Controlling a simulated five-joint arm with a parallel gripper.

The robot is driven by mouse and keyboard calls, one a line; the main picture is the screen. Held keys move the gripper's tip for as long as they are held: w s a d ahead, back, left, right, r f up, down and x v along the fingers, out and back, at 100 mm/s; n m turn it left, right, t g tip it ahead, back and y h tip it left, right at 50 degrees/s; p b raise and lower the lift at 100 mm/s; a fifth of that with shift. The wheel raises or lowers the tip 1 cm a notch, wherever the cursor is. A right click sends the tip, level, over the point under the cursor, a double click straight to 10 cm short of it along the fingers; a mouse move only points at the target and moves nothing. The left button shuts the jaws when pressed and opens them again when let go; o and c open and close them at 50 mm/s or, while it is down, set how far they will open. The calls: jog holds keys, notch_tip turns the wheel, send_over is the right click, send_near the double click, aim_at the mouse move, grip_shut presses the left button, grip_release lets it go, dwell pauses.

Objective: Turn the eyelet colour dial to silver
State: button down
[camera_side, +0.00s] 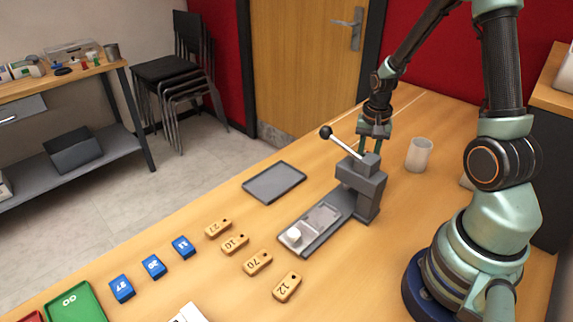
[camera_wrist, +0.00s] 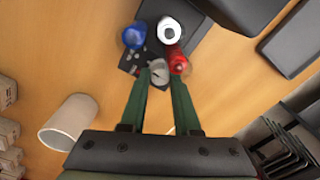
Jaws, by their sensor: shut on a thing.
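My gripper (camera_side: 373,140) points down behind the grey press (camera_side: 361,184). In the wrist view its two green fingers (camera_wrist: 159,77) are closed on a small grey knob (camera_wrist: 157,67), which appears to be the dial. Around the knob are a blue round piece (camera_wrist: 134,37), a red piece (camera_wrist: 179,61) and a white ring-shaped piece (camera_wrist: 169,31), on a dark base. I cannot read which colour the dial points at. In the side view the press body and my fingers hide the dial.
The press's lever with a black ball (camera_side: 326,132) sticks up left of my gripper. A white cup (camera_side: 419,154) stands to the right. A dark tray (camera_side: 274,183) lies left of the press. Wooden tags (camera_side: 258,262) and blue tags (camera_side: 153,267) lie in front.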

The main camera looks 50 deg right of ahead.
jog(key=shift+s+d, duration=0.1)
jog(key=c, duration=0.6)
grip_release()
jog(key=shift+c, duration=0.2)
notch_tip(320, 180, up, 12)
jog(key=shift+s, duration=0.1)
